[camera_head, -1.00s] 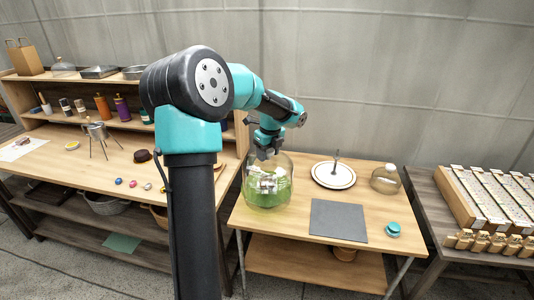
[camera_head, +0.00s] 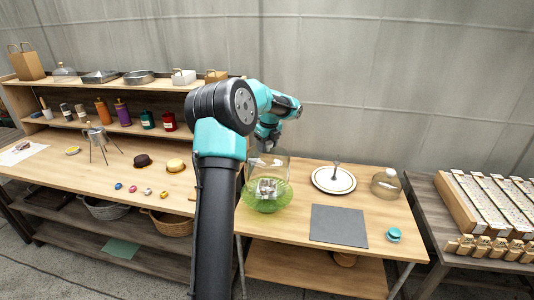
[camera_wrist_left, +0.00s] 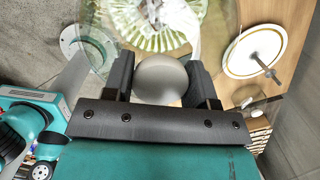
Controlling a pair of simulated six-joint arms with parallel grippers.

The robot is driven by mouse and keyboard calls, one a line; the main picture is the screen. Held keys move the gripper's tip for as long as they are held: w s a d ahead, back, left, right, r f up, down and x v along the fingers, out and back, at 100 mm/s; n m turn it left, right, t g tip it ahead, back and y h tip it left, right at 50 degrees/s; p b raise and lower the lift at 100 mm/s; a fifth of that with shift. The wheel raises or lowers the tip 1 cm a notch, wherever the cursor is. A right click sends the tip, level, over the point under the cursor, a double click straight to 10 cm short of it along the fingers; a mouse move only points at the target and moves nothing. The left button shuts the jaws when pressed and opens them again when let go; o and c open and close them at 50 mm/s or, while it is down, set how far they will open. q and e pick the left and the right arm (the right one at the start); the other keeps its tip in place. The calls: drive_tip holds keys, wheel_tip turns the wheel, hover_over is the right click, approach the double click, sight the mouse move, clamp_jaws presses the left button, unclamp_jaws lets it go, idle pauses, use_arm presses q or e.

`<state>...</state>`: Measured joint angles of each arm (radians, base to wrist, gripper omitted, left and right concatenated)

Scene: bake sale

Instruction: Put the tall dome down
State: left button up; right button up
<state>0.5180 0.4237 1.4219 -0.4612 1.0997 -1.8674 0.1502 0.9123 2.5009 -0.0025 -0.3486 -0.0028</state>
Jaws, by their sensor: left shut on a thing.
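The tall dome (camera_head: 281,166) is clear glass and upright, above a green fluted dish (camera_head: 262,207) on the middle table. My left gripper (camera_head: 266,149) is above the dome, shut on its round grey knob, which shows between the fingers (camera_wrist_left: 160,80) in the left wrist view. The dome's glass (camera_wrist_left: 228,22) spreads out below the fingers there, with the green dish and pale, silvery items seen through it. The dome's lower rim is hard to make out, so I cannot tell whether it touches the dish. My right gripper is not in view.
A white round plate with an upright spike (camera_head: 333,179) stands right of the dome. A smaller glass dome (camera_head: 386,184) is farther right. A dark grey mat (camera_head: 338,225) lies bare in front, beside a teal round item (camera_head: 394,234). A shelved bench (camera_head: 60,165) stands left.

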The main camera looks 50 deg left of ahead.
sight(267, 151)
use_arm(q)
drive_tip(key=shift+f, duration=1.9)
drive_tip(key=o, duration=1.1)
drive_tip(key=r, duration=0.4)
drive_tip(key=d+r, duration=0.1)
drive_tip(key=r, duration=0.7)
drive_tip(key=shift+d+r, duration=0.15)
drive_tip(key=shift+d, duration=0.1)
